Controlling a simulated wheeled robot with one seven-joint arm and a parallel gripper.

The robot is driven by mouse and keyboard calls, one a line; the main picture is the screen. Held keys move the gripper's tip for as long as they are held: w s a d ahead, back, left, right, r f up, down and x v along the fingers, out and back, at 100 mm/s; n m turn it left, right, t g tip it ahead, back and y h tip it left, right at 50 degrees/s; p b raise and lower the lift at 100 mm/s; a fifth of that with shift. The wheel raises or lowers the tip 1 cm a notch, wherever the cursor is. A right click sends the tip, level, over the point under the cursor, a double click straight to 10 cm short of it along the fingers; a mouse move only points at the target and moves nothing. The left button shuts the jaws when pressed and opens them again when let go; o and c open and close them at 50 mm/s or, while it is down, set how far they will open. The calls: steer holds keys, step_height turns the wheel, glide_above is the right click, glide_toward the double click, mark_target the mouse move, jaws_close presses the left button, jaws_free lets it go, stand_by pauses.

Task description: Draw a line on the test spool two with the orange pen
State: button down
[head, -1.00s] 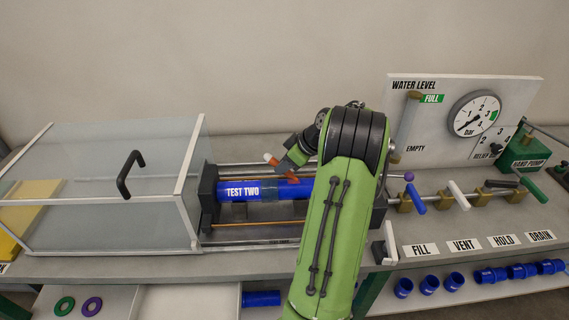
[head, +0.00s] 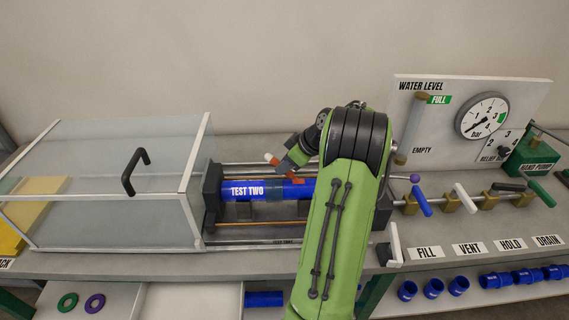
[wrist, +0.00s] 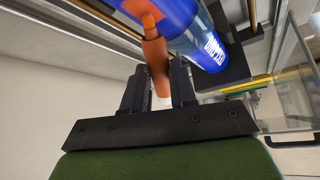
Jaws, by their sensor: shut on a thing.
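The test spool two is a blue pipe labelled TEST TWO (head: 247,191), lying level between dark end blocks, with a clear band around it. My gripper (head: 283,167) is just above and behind the spool, partly hidden by my green arm. It is shut on the orange pen (head: 272,159), whose white and orange end sticks out up and left. In the wrist view the pen (wrist: 154,52) stands between the fingers, its lighter orange end beside the blue spool (wrist: 200,35). I cannot tell whether it touches.
A clear guard box with a black handle (head: 134,172) stands left of the spool. Valves with coloured levers (head: 421,201) and a gauge panel (head: 483,115) are at the right. Rails run along the spool. Blue fittings (head: 433,288) and two rings sit below.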

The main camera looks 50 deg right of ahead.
steer(key=shift+s+d, duration=0.1)
step_height(320, 180, up, 7)
steer(key=p, duration=0.6)
steer(key=shift+r, duration=0.15)
